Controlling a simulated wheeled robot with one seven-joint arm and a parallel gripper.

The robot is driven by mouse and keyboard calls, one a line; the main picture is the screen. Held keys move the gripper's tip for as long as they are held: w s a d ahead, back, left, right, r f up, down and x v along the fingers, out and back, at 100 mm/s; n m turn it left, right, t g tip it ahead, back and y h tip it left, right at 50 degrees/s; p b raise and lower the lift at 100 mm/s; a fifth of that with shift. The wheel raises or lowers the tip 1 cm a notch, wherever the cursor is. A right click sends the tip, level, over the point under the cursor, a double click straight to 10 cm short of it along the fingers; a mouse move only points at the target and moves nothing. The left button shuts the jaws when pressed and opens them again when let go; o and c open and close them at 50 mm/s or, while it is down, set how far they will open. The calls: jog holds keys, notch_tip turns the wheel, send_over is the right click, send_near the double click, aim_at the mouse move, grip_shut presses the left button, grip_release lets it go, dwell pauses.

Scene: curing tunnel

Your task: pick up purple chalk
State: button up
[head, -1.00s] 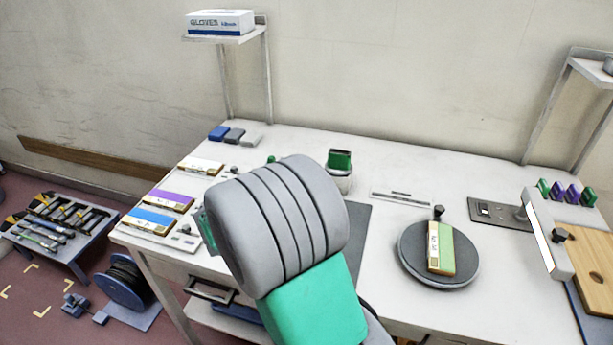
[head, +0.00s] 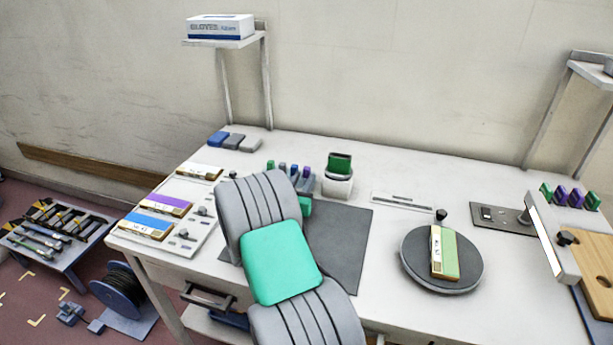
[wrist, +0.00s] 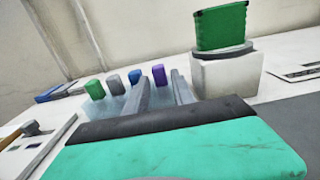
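A purple chalk (head: 305,172) stands upright in a row with green, grey and blue sticks in a pale holder near the middle back of the bench. In the wrist view the purple chalk (wrist: 159,74) is at the right end of the row and appears in the gap between my two grey fingers. My gripper (wrist: 162,88) is open, and nothing is held. Its fingers point at the row from the near side; whether they reach around the chalk cannot be told. In the head view my arm hides most of the gripper.
A white holder with a green block (head: 339,163) stands just right of the row. A dark mat (head: 345,245) lies in front. A round dark turntable (head: 410,255) carries a green-and-tan block. Trays with labelled blocks (head: 165,205) are at left. More green and purple pieces (head: 577,197) stand far right.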

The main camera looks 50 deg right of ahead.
jog(key=shift+x, duration=1.05)
jog(key=shift+c, duration=0.5)
grip_shut()
